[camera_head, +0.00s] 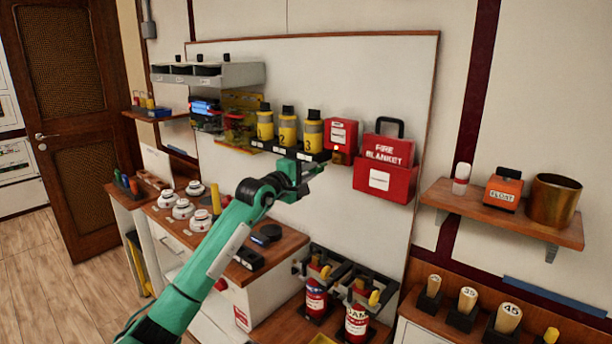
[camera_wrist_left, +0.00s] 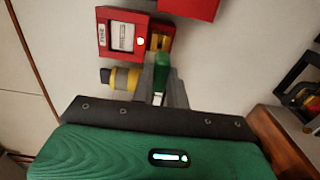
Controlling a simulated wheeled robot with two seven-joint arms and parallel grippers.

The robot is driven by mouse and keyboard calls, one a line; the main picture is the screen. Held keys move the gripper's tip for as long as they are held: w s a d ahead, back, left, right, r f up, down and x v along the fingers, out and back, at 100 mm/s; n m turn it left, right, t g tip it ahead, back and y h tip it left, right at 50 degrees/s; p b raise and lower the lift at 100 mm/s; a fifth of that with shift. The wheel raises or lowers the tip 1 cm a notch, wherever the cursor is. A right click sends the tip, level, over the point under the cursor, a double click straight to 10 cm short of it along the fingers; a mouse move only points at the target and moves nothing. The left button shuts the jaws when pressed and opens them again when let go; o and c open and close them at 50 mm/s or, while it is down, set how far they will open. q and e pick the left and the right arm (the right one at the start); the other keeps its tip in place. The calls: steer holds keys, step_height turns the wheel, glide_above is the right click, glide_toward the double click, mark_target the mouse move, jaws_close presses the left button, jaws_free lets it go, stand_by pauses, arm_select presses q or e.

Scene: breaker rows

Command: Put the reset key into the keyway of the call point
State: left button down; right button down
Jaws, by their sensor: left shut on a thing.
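The call point (camera_head: 341,134) is a small red box on the white wall panel, with a lit spot near its lower edge. It also shows in the left wrist view (camera_wrist_left: 122,36), with the bright light at its lower right and a yellow part beside it. I cannot make out the keyway. My left gripper (camera_head: 322,160) is just below the call point in the head view. In the left wrist view it (camera_wrist_left: 161,84) is shut on a green piece, which looks like the reset key (camera_wrist_left: 161,70). The key's tip points toward the yellow part; contact cannot be told. My right gripper is not in view.
Several yellow canisters (camera_head: 288,127) stand on a rack left of the call point. A red fire blanket box (camera_head: 384,180) hangs close on its right. A wooden shelf (camera_head: 505,214) is farther right. Detectors (camera_head: 183,208) sit on the wooden counter below.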

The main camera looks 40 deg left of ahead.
mark_target(326, 164)
arm_select(q)
steer(key=shift+w+d, duration=0.15)
steer(key=shift+w, duration=2.25)
steer(key=shift+b, duration=0.5)
steer(key=shift+b, duration=0.55)
steer(key=shift+w+d, duration=0.15)
steer(key=shift+w, duration=1.2)
steer(key=c, duration=1.3)
jaws_free()
